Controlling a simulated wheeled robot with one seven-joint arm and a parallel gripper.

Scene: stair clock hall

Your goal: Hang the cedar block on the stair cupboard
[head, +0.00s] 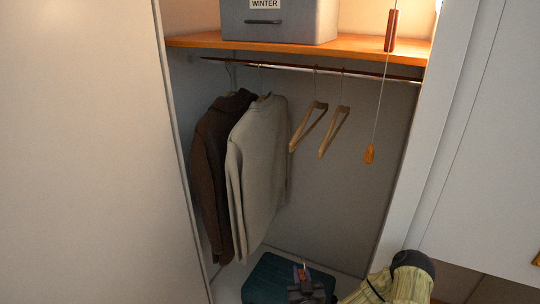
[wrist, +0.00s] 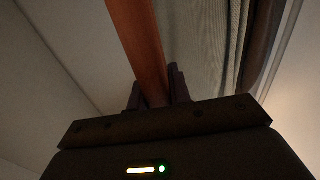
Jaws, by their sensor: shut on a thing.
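My gripper (head: 306,288) is low in the cupboard opening at the bottom of the head view. It is shut on the reddish-brown cedar block (wrist: 138,40), which stands out lengthwise from between the two dark fingers in the wrist view. In the head view the block is small and partly hidden at the gripper. The stair cupboard (head: 345,190) is open, with a dark hanging rail (head: 300,67) under its wooden shelf (head: 200,40). The held block is well below the rail and apart from it.
A brown jacket (head: 214,165) and a grey jacket (head: 262,150) hang left on the rail; two empty wooden hangers (head: 310,120) hang right of them. A cord with an orange pull (head: 369,154) hangs farther right. A grey WINTER box (head: 280,25) is on the shelf, a teal thing (head: 262,277) below.

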